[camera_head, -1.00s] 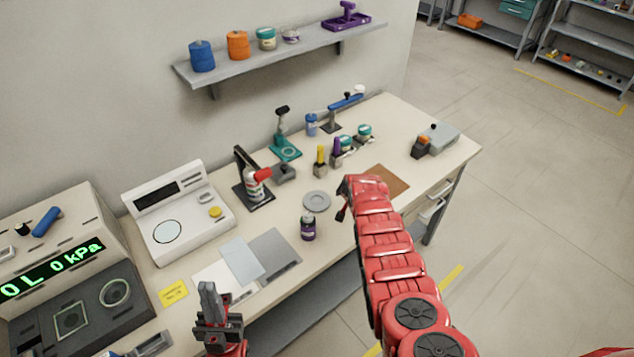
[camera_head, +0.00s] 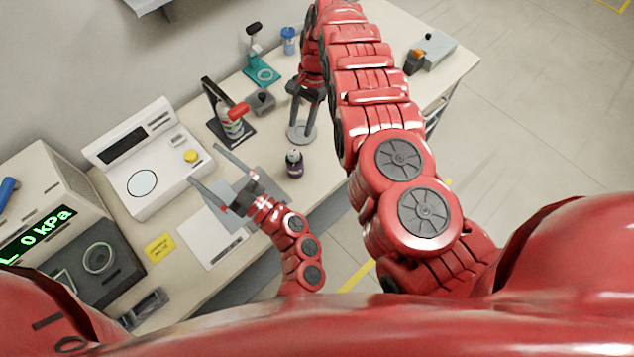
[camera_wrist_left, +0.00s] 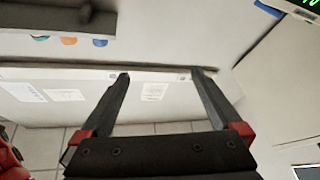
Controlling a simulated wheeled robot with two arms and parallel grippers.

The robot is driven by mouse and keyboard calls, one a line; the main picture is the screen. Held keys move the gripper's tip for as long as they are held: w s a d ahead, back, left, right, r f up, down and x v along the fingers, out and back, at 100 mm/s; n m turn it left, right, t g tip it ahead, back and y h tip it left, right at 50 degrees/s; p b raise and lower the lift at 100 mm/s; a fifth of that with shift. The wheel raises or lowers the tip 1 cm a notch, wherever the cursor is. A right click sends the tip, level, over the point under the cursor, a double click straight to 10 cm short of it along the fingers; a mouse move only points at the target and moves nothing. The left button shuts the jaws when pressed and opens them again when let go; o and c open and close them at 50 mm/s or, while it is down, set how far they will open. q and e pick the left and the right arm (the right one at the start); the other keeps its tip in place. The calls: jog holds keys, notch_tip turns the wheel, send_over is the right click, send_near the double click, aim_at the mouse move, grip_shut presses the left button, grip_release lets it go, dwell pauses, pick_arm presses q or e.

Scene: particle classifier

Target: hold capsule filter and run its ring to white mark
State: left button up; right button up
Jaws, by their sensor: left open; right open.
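A small dark, purple-bodied capsule (camera_head: 294,162), probably the capsule filter, stands upright on the bench, apart from both grippers. Its ring and white mark are too small to tell. My left gripper (camera_head: 203,164) is open and empty, fingers wide apart, left of the capsule and near the white instrument; it also shows in the left wrist view (camera_wrist_left: 160,75), with nothing between its fingers. My right gripper (camera_head: 303,120) is open, pointing down close above a round grey disc (camera_head: 301,139), just behind the capsule. Its fingertips partly cover the disc.
Left of the capsule are a black stand (camera_head: 214,104) holding a white bottle with a red part, and a small grey block (camera_head: 263,101). The white instrument (camera_head: 127,167) and flat sheets (camera_head: 205,240) lie further left. A teal stand (camera_head: 262,75) is behind.

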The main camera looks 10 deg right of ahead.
pick_arm(q)
jog(key=w+d+f+m+h, duration=0.2)
jog(key=d+f+m+h, duration=0.25)
jog(key=d+f, duration=0.4)
jog(key=m+g+h, duration=0.2)
jog(key=m+h, duration=0.2)
jog(key=h, duration=0.3)
send_near(291, 157)
notch_tip(291, 157, down, 2)
jog(key=s+d, duration=0.3)
jog(key=x, duration=1.7)
jog(key=shift+w+a+f, duration=0.1)
jog(key=shift+a+f, duration=0.1)
jog(key=shift+f, duration=0.25)
grip_shut()
